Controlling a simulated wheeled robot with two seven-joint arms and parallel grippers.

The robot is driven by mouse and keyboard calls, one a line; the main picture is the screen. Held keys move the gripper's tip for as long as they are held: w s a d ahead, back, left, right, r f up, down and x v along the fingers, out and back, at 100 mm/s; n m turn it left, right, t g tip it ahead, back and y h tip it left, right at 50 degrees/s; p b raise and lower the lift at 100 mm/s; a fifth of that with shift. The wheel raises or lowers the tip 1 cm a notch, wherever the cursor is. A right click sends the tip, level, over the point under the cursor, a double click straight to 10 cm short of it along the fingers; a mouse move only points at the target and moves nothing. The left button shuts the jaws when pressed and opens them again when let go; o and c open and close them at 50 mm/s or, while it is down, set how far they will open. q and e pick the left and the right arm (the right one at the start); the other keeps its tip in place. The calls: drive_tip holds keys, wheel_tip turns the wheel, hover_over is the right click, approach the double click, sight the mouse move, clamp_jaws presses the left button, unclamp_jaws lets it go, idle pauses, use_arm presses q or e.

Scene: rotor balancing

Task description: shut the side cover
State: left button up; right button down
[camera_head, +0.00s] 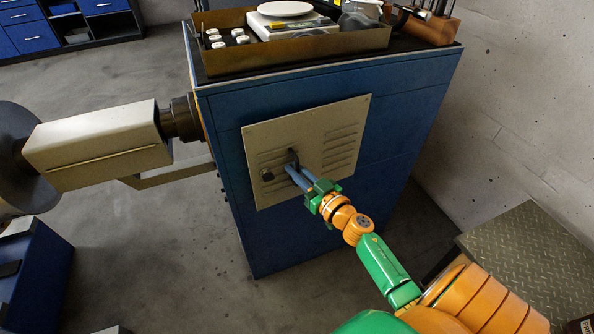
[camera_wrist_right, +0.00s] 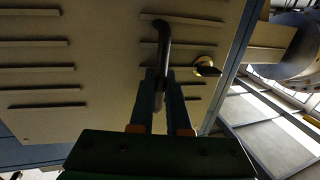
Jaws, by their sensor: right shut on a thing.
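The side cover (camera_head: 340,121) is a beige louvred panel on the front face of the blue cabinet (camera_head: 219,132). It looks flat against the face; I cannot tell if a small gap is left. It also fills much of the right wrist view (camera_wrist_right: 100,60). My right gripper (camera_head: 293,169) is shut on the cover's black handle (camera_head: 294,155), and its two blue fingers (camera_wrist_right: 161,92) close around the handle's bar (camera_wrist_right: 163,45) in the right wrist view. A small dark knob (camera_head: 267,176) with a brass-coloured base sits left of the handle, also in the wrist view (camera_wrist_right: 207,67). My left gripper is out of view.
A tray (camera_head: 310,53) with a scale, small weights and a white dish stands on the cabinet top. A grey machine housing (camera_head: 98,146) juts out at the left. A metal-topped bench (camera_head: 540,250) stands at lower right.

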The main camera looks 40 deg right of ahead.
idle(0.8)
drive_tip(key=shift+w, duration=0.95)
drive_tip(key=c, duration=0.9)
unclamp_jaws()
drive_tip(key=shift+w, duration=0.1)
drive_tip(key=s+p, duration=0.1)
drive_tip(key=s, duration=0.6)
drive_tip(key=shift+s+d, duration=0.1)
